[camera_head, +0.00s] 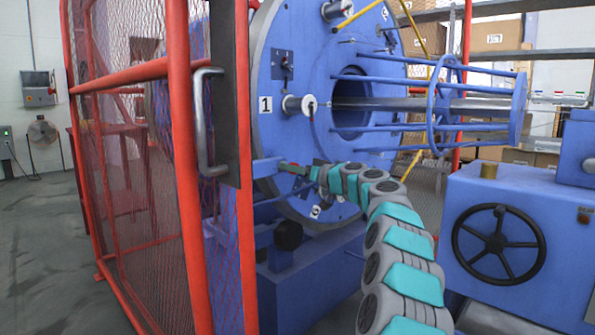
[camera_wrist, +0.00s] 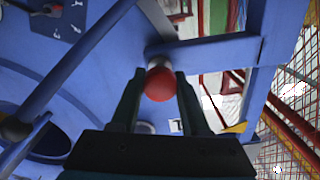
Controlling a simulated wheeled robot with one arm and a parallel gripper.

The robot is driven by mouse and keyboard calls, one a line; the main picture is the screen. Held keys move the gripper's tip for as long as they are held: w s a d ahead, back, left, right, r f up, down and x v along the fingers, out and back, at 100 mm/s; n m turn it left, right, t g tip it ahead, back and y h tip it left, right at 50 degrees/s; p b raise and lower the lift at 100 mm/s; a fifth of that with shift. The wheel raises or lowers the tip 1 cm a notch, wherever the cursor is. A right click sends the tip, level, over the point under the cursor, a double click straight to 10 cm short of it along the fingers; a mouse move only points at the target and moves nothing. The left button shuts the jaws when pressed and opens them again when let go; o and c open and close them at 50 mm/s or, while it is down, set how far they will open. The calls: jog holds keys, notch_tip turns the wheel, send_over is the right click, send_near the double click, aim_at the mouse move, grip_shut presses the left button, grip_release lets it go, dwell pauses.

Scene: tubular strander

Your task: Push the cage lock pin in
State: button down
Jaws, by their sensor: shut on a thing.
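The cage lock pin shows in the wrist view as a round red knob (camera_wrist: 160,85) between the two dark fingers of my gripper (camera_wrist: 160,77). My gripper is shut on this knob. Behind the knob, a blue bar or bracket (camera_wrist: 210,50) crosses the view. In the head view my gripper (camera_head: 298,169) reaches the pin's place at the blue bracket (camera_head: 266,168), in front of the lower left of the large blue disc (camera_head: 300,75). There the knob is small and mostly hidden by my fingers. How deep the pin sits cannot be told.
A red mesh guard (camera_head: 120,160) with a grey door handle (camera_head: 205,120) stands close on the left. Blue rods and a ring (camera_head: 440,105) stick out above my arm. A blue cabinet with a black handwheel (camera_head: 498,244) stands on the right.

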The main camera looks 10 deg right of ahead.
jog(key=shift+w+a, duration=0.1)
jog(key=shift+w, duration=0.3)
jog(key=shift+w+a+r, duration=0.15)
jog(key=shift+r, duration=0.05)
jog(key=shift+c, duration=1.9)
grip_release()
jog(key=shift+w+a+f, duration=0.1)
jog(key=shift+a+f, duration=0.05)
jog(key=b+v, duration=0.1)
jog(key=v, duration=0.7)
